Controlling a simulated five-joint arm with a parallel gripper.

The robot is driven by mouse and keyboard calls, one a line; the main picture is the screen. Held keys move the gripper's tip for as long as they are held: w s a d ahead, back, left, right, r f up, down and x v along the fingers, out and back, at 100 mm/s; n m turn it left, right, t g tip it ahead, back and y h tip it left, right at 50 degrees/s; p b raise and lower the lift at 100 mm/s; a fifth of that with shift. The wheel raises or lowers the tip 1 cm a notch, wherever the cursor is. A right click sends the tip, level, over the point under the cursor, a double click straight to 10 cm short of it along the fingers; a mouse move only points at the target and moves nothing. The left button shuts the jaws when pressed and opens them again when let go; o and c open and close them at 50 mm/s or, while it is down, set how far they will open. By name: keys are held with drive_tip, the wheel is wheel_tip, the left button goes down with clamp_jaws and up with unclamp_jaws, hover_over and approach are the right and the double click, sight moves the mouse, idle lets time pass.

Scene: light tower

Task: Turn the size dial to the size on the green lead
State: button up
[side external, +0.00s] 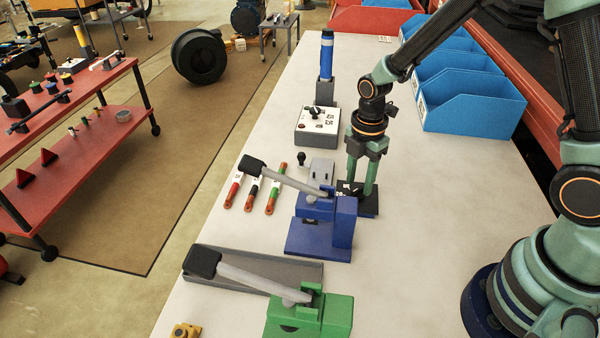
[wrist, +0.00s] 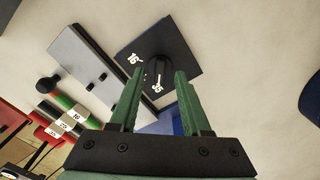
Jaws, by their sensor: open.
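The size dial is a dark square plate (side external: 369,208) with a black knob (wrist: 158,70), also seen in the wrist view. White numbers 16 and 35 show on the plate in the wrist view; other marks are hidden. The knob's pointer side looks turned toward the 35, though this is hard to tell. My gripper (side external: 360,188) is pointing down over the dial, its two green fingers open on either side of the knob in the wrist view (wrist: 158,77). Contact cannot be told. The green lead (side external: 276,192) lies on the table with a white label, perhaps 16, too small to read surely.
Red and black leads (side external: 233,190) lie left of the green one. A grey block (side external: 321,170) stands beside the dial. A blue clamp (side external: 320,238) with a long lever is close in front. A white-topped box (side external: 317,125) stands behind. Blue bins (side external: 470,110) are right.

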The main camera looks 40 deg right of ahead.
drive_tip(key=shift+f, duration=0.75)
drive_tip(key=shift+c, duration=0.3)
clamp_jaws()
